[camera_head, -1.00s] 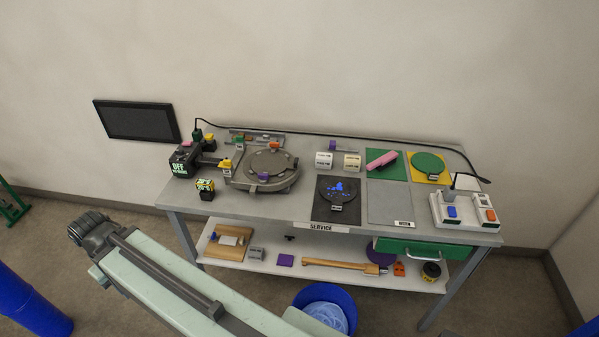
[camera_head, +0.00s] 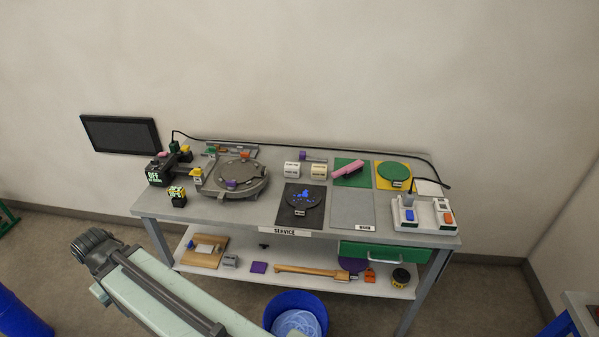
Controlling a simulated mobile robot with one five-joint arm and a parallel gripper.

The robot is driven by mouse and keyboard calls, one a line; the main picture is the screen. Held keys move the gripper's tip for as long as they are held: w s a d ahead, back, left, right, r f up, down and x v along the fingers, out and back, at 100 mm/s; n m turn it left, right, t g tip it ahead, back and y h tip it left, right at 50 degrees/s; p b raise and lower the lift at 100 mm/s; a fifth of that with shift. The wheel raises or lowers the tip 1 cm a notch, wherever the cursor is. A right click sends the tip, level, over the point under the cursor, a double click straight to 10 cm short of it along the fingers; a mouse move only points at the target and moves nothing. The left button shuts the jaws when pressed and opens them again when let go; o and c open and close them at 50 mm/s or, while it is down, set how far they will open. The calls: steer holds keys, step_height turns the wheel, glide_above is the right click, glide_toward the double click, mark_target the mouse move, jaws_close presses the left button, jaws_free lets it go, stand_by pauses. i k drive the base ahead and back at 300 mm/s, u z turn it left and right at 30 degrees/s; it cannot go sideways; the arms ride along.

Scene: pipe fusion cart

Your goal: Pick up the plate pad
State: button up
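No label names the plate pad, so I cannot tell for certain which thing it is. A green round disc (camera_head: 394,170) lies on a yellow square mat (camera_head: 381,184) at the back right of the cart top. A dark round disc (camera_head: 301,201) with blue smears lies on a dark square mat (camera_head: 285,213) near the front edge. A pink block-like thing (camera_head: 347,169) lies on a green mat (camera_head: 352,181). My gripper is outside the view; only a pale arm link of mine shows at the lower left, apart from the cart.
The grey cart (camera_head: 155,207) stands against the wall. A round metal plate device (camera_head: 237,176) is at its left, a white switch box (camera_head: 423,214) at its right. A grey mat (camera_head: 352,209) is bare. A blue bin (camera_head: 312,300) stands in front; a table corner (camera_head: 577,312) shows lower right.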

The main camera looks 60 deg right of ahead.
mark_target(291, 170)
steer(key=z, duration=3.15)
steer(key=k, duration=0.9)
steer(key=u, duration=1)
steer(key=i, duration=1)
steer(key=u, duration=0.05)
